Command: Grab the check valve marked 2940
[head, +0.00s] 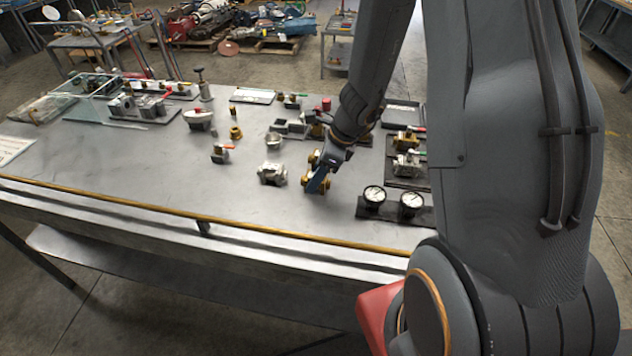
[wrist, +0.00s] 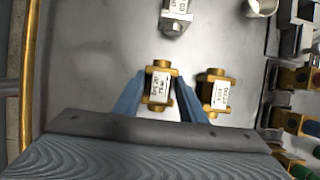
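A brass valve body (wrist: 159,87) with a white label lies on the table between my fingers in the wrist view. A second brass valve (wrist: 216,92) with a white label lies just right of it, outside my right finger. The print on both labels is too small to read with certainty. My gripper (wrist: 158,104) has its blue fingers apart, one on each side of the first valve, with narrow gaps showing. In the head view my gripper (head: 318,182) is low over the table, partly covering the brass pieces. A silver valve (wrist: 175,15) lies beyond; it also shows in the head view (head: 272,173).
Two pressure gauges (head: 374,197) stand on a dark plate to the right. Several valves with coloured handles fill trays behind them. A small valve with an orange handle (head: 221,153) stands further left. The table's front left is clear, up to its brass-coloured edge (head: 150,211).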

